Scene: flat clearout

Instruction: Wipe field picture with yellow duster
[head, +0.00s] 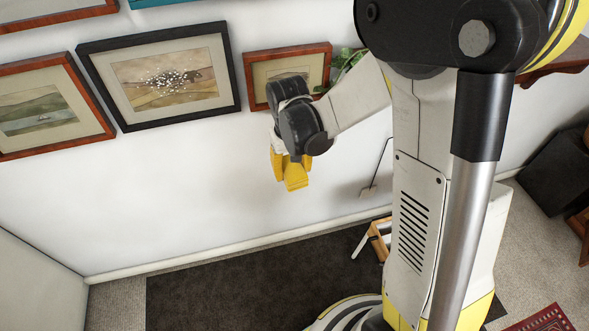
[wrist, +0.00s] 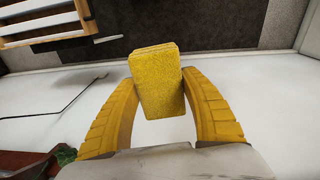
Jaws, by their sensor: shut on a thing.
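The yellow duster (wrist: 157,82) is a block held between the two curved yellow fingers of my gripper (wrist: 158,70) in the wrist view. In the head view my gripper (head: 288,168) points down, with the duster (head: 296,181) at its end. It is in front of the white wall, below the small red-brown-framed picture and right of the black-framed picture. The black-framed picture (head: 168,80) shows a brown field landscape with many white specks clustered at its middle. The duster is apart from it. Another landscape picture (head: 42,112), with a green field and red-brown frame, hangs at left.
The small red-brown-framed picture (head: 258,72) is partly hidden behind my arm, with a green plant (head: 346,64) beside it. A wooden-and-white item (head: 376,240) stands low near the wall. A dark rug (head: 230,280) covers the floor. The wall below the pictures is clear.

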